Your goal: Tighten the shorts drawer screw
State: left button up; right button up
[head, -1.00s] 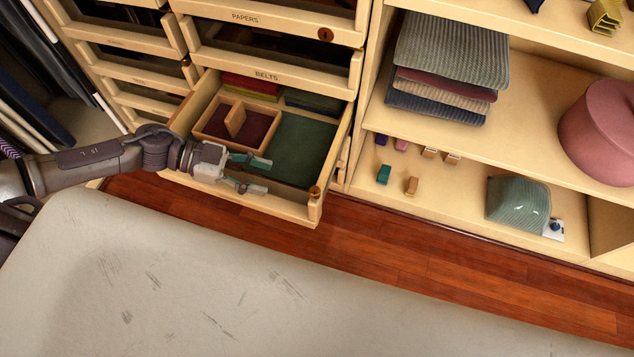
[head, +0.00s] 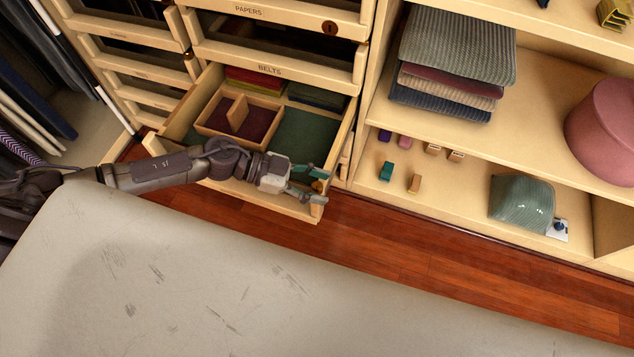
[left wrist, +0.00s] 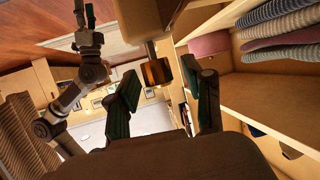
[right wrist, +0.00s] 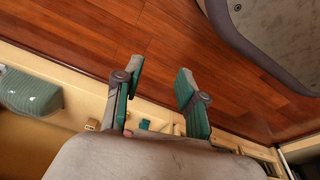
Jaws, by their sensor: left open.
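The open lower drawer (head: 343,133) holds folded clothes and a small divided box. A brass-brown screw knob (head: 317,186) stands at its right front corner. My left gripper (head: 314,185) is open at that corner, its two green-padded fingers on either side of the knob in the head view. In the left wrist view the amber knob (left wrist: 157,72) shows between the spread fingers, nearer the right one; I cannot tell whether they touch it. My right gripper (right wrist: 157,85) is open and empty above the wood floor in the right wrist view, outside the head view.
The drawers marked BELTS (head: 275,73) and PAPERS (head: 260,22) sit above. At right are shelves with a stack of folded knitwear (head: 450,65), a pink round box (head: 605,130), small coloured blocks and a green knitted item (head: 520,202). Wood floor (head: 420,245) is clear in front.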

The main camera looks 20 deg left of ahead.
pick_arm(q)
grip_shut()
jog(key=shift+m+g, duration=0.3)
jog(key=shift+g, duration=0.1)
